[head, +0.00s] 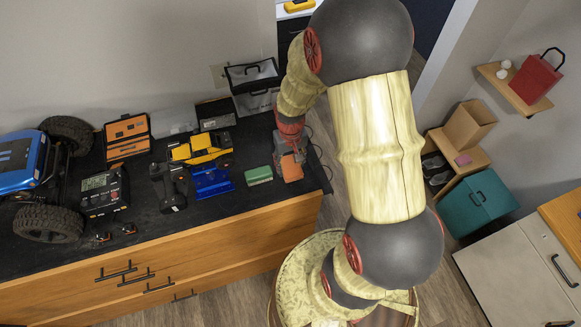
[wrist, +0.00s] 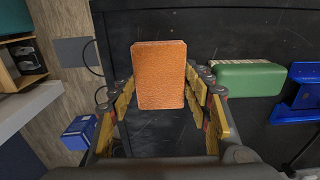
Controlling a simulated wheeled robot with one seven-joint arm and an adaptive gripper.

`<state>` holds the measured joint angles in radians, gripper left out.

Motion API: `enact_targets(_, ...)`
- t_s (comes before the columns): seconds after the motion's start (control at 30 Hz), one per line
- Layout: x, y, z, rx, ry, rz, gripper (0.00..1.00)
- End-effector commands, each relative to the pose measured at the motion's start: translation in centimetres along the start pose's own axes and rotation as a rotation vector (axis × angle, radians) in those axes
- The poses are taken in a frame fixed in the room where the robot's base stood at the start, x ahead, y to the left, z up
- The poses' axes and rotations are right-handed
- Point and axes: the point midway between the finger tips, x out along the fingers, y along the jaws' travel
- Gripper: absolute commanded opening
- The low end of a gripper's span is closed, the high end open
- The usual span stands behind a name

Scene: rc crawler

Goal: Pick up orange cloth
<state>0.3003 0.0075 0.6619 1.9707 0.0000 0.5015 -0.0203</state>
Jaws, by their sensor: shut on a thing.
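The orange cloth (wrist: 158,76) is a flat, folded rectangular block with a rough face. In the wrist view it stands between the two yellow-and-grey fingers of my gripper (wrist: 160,98), which are shut on it from left and right. In the head view the cloth (head: 291,168) shows at the right end of the dark worktop, below my gripper (head: 290,146). I cannot tell whether its underside touches the worktop.
A green block (head: 258,175) and a blue tray-like part (head: 211,181) lie left of the cloth. A yellow toy vehicle (head: 201,149) and a black drill (head: 170,185) are farther left. The worktop's right edge is close.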

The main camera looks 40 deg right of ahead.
Motion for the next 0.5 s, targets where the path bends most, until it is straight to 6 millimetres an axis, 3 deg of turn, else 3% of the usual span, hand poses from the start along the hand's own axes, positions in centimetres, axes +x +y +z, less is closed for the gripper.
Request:
enact_targets(0.27, -0.3, 0.0, 0.0, 0.000, 0.001, 0.000, 0.27)
enact_targets(0.5, -3.3, 0.0, -0.2, 0.000, 0.006, 0.000, 0.27)
